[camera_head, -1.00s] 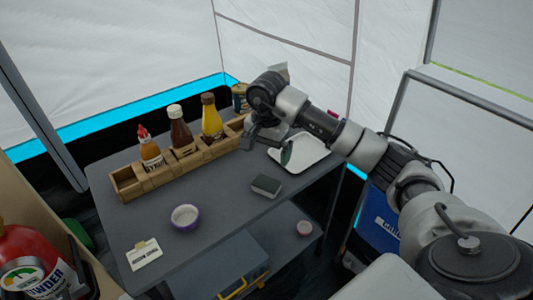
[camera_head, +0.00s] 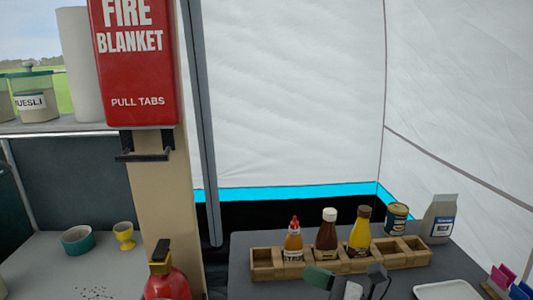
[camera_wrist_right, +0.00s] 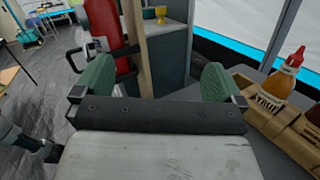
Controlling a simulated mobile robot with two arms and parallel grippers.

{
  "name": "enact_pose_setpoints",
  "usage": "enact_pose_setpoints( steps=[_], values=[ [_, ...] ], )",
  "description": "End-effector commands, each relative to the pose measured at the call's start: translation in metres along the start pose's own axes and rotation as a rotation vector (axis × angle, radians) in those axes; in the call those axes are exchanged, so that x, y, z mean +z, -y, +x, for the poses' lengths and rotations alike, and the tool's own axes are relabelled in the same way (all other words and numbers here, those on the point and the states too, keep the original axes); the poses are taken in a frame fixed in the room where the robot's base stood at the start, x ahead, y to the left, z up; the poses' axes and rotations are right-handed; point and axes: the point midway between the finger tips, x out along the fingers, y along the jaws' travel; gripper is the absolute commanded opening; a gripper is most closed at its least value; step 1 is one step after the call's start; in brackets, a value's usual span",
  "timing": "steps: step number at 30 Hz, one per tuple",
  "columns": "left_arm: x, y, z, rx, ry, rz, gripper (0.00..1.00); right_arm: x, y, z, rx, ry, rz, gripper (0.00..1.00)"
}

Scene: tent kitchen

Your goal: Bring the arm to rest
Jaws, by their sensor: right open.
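My right gripper (camera_head: 348,284) shows at the bottom edge of the head view, in front of the wooden condiment rack (camera_head: 264,266). Its two green-padded fingers stand wide apart in the right wrist view (camera_wrist_right: 158,88), with nothing between them. The rest of the right arm is out of the head view. My left gripper is not seen in the head view. A dark and grey part at the lower left of the wrist view is too unclear to name.
The rack holds a syrup bottle (camera_head: 293,244), a brown bottle (camera_head: 327,236) and a yellow bottle (camera_head: 360,234). A can (camera_head: 397,218), carton (camera_head: 440,220) and white tray (camera_head: 446,291) are to the right.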

Motion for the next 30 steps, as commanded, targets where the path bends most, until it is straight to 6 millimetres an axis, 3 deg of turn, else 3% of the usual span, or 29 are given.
enact_pose_setpoints(
  steps=[4, 8, 11, 14, 18, 25, 26, 30],
  values=[
    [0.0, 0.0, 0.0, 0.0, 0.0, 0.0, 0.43, 0.022, 0.008, -0.022, -0.223, 0.385, 0.496, 1.0],
    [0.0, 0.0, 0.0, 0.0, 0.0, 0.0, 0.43, 0.012, 0.028, -0.064, -0.445, 0.69, 0.951, 1.0],
    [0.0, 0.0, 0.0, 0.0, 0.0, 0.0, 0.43, -0.018, 0.036, -0.103, -0.637, 0.908, 1.301, 1.0],
    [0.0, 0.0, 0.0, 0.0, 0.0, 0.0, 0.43, -0.062, 0.029, -0.143, -0.851, 1.107, 1.632, 1.0],
    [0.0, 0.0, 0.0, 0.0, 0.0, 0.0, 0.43, -0.119, -0.002, -0.183, -1.141, 1.317, 1.978, 1.0],
    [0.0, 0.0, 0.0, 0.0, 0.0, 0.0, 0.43, -0.173, -0.064, -0.218, -1.527, 1.508, 2.289, 1.0],
    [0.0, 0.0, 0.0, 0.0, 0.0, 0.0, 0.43, -0.178, -0.072, -0.222, 1.528, -1.48, -2.246, 1.0],
    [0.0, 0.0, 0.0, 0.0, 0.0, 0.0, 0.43, -0.196, -0.111, -0.234, 1.515, -1.341, -2.036, 1.0]
  ],
)
